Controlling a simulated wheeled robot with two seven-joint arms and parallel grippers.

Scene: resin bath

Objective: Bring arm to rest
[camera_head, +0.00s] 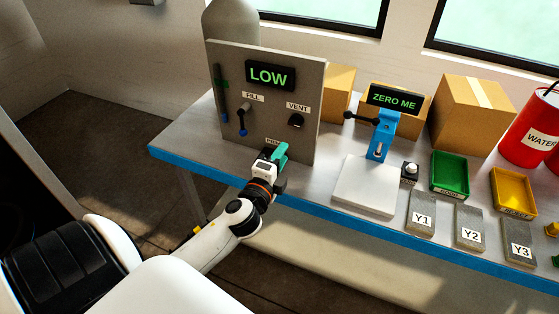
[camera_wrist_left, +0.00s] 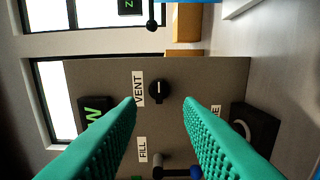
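My left arm comes in from the lower left in the head view. Its gripper (camera_head: 279,155) is at the table's front edge, before the lower part of the grey panel (camera_head: 225,75). In the left wrist view the two green fingers of this gripper (camera_wrist_left: 160,104) stand apart with nothing between them. The panel (camera_wrist_left: 215,80) lies beyond them, with the black VENT knob (camera_wrist_left: 159,91) just past the gap. The gripper partly hides a label low on the panel in the head view. My right gripper is not in view.
The panel has a LOW display (camera_head: 270,75) and a FILL lever (camera_head: 243,118). To the right are a white plate (camera_head: 364,187), a blue stand (camera_head: 381,137), green (camera_head: 450,174) and yellow (camera_head: 513,192) trays, labelled grey blocks, cartons and a red WATER container (camera_head: 531,130).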

